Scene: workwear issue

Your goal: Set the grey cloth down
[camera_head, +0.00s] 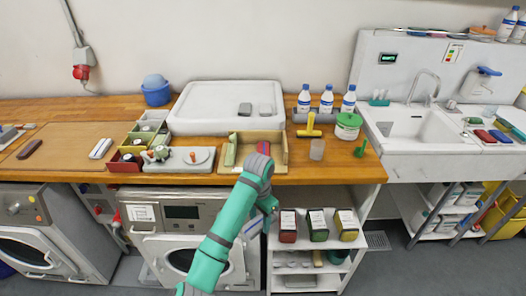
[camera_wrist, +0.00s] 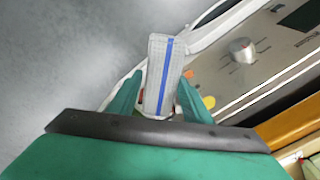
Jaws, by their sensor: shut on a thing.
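The grey cloth (camera_wrist: 160,75) has a blue stripe and appears folded into a narrow strip. It sits between the teal fingers of my gripper (camera_wrist: 155,95) in the wrist view, which are shut on it. The cloth's far end sticks out past the fingers, over grey floor and beside an appliance front. In the head view my arm folds at the counter's front edge, and my gripper (camera_head: 268,206) is low in front of the appliances, mostly hidden by the arm. I cannot make out the cloth clearly there.
The wooden counter (camera_head: 75,110) holds a white tray (camera_head: 190,112), small coloured bins (camera_head: 125,160), a wooden box (camera_head: 230,152) and several bottles. A sink (camera_head: 420,125) is at right. A shelf unit (camera_head: 338,262) with several tins stands below. A brown board (camera_head: 60,140) has clear room.

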